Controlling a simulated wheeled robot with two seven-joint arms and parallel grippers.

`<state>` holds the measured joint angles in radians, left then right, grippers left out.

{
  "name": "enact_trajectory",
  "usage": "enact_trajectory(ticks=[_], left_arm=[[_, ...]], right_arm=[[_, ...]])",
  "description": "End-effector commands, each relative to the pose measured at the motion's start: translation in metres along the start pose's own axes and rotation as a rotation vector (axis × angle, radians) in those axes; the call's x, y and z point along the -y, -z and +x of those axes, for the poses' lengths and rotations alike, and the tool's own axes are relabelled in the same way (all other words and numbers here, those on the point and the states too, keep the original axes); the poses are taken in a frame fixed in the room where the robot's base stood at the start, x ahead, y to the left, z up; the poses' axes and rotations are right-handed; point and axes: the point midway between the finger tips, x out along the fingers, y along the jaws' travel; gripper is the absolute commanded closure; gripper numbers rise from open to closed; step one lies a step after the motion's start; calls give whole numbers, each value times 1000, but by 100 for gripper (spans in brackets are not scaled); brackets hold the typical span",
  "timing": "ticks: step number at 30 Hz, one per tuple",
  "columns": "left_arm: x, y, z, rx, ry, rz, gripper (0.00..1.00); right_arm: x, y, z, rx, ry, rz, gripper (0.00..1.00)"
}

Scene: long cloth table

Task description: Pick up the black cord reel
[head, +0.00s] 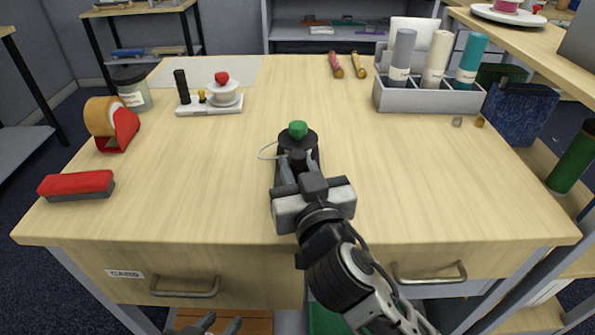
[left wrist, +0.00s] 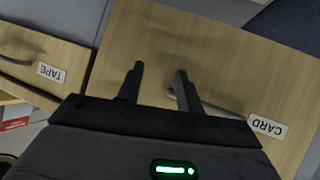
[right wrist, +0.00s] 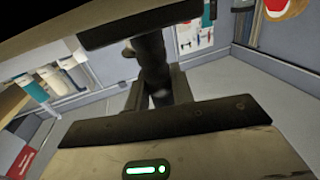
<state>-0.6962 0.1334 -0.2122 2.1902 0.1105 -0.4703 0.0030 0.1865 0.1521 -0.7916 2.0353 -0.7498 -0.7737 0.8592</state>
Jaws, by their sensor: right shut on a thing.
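The black cord reel (head: 311,139) stands upright near the middle of the table, with a green knob on top and a loop of pale cord at its left. My right gripper (head: 297,168) reaches it from the front and is shut on its dark post. In the right wrist view the post (right wrist: 152,55) sits between the fingers, with a black flat part at the top of the picture. I cannot tell whether the reel touches the table. My left gripper (left wrist: 158,85) is open and empty, low in front of the drawers; its fingertips show at the head view's bottom edge.
A white stand (head: 228,106) with a red knob and black post is at back left. A tape dispenser (head: 125,130), red eraser-like block (head: 76,184) and jar (head: 132,92) line the left. A grey holder (head: 425,98) with rolls is back right. The table around the reel is clear.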

Motion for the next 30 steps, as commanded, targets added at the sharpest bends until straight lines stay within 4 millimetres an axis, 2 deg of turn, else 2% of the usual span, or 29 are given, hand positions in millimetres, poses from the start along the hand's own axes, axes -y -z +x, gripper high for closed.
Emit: enact_trajectory(ticks=[5, 8, 18, 21, 25, 30], left_arm=[[0, -1, 0, 3, 1, 0, 64], [0, 0, -1, 5, 2, 1, 64], [1, 5, -6, 18, 12, 17, 64], [1, 8, -5, 16, 14, 22, 64], [2, 8, -4, 17, 16, 27, 64], [2, 5, -3, 22, 16, 30, 64]], right_arm=[[0, 2, 0, -2, 0, 1, 100], [0, 10, 0, -3, -1, 2, 100], [0, 76, 0, -7, 0, 4, 100], [0, 90, 0, -6, 1, 3, 100], [0, 100, 0, -4, 0, 2, 100], [0, 102, 0, -2, 1, 0, 100]])
